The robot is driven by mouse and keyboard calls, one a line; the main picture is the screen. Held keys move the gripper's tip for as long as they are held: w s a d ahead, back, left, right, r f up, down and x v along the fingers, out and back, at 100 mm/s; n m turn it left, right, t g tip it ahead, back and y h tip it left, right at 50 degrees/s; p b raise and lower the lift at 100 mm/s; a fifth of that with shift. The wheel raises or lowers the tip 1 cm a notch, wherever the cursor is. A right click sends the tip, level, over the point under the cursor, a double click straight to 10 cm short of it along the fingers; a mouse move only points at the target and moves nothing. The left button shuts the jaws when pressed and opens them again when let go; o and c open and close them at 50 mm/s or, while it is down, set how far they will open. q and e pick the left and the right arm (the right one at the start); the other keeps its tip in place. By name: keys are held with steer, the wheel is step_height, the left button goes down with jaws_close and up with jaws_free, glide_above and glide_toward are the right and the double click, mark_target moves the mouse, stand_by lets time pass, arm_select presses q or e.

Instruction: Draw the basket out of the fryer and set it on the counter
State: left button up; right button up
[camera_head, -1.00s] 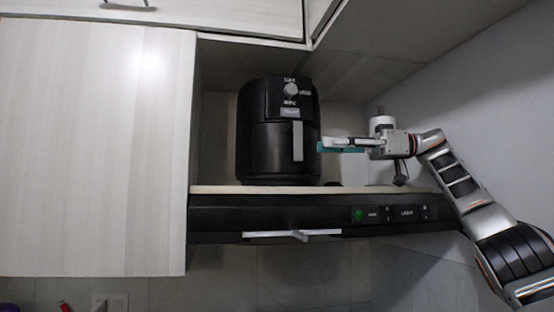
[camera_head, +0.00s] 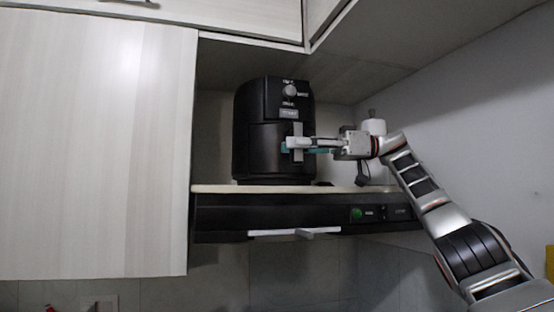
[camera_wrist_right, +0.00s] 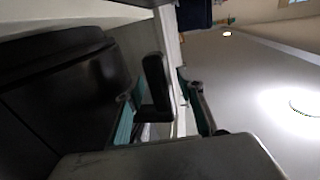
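The black fryer (camera_head: 258,105) stands upright on the shelf, its dial facing me in the head view. Its basket (camera_head: 262,150) is inside, flush with the front. My left gripper is not in view.
The pale shelf board (camera_head: 215,188) lies above a black hood (camera_head: 270,215) with a green button and a light front bar. A white cabinet door (camera_head: 95,150) closes off the left. Cabinets hang above.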

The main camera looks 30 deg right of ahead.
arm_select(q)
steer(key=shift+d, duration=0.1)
arm_select(e)
jaws_close()
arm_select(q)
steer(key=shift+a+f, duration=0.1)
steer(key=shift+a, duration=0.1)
arm_select(e)
steer(key=shift+s, duration=0.1)
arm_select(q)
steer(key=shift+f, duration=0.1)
